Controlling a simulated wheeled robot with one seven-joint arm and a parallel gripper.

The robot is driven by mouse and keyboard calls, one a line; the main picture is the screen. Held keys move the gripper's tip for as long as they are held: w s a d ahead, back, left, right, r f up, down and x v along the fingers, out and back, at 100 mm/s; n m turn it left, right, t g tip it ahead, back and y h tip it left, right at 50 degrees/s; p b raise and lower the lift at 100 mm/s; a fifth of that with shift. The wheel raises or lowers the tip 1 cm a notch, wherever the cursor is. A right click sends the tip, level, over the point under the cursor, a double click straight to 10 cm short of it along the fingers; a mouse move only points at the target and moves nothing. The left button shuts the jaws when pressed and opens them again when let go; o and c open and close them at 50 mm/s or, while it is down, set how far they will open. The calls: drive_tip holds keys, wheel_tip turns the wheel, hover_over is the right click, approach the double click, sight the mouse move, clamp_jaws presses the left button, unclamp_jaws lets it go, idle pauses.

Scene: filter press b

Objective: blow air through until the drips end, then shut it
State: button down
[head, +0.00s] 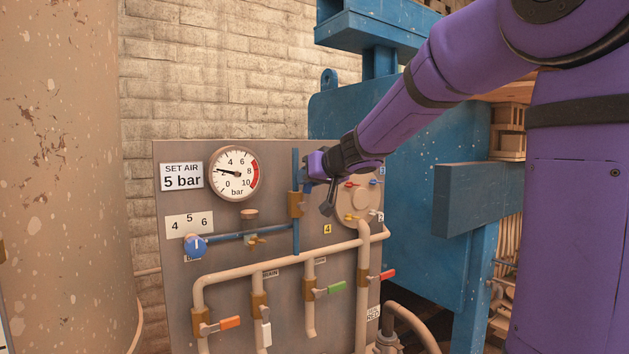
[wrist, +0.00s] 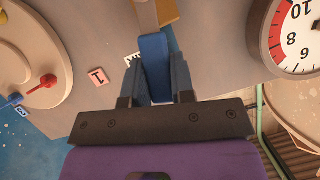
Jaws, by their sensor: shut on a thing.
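My gripper (head: 308,178) is at the brass valve (head: 296,204) on the vertical blue air pipe (head: 295,164). In the wrist view its two fingers are shut on a blue valve handle (wrist: 155,68); in the head view the gripper mostly hides this handle. The round gauge (head: 235,174) has its needle pointing left, near where 2 would be. The blue regulator knob (head: 195,246) has its white mark up, near 5 on its scale. The sign (head: 181,176) reads "SET AIR 5 bar". I cannot make out any drips.
Below are pipe valves with an orange handle (head: 230,322), a hanging white handle (head: 266,334), a green handle (head: 336,287) and a red handle (head: 387,274). A round plate (head: 360,198) with small coloured levers is right of my gripper. A tan tank (head: 60,180) stands left.

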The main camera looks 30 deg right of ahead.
drive_tip(key=shift+a+n+h, duration=0.3)
drive_tip(key=shift+a+n, duration=0.25)
drive_tip(key=shift+n, duration=0.05)
drive_tip(key=c, duration=1)
unclamp_jaws()
drive_tip(key=shift+o, duration=0.2)
drive_tip(key=v, duration=1.1)
drive_tip(key=shift+f, duration=0.1)
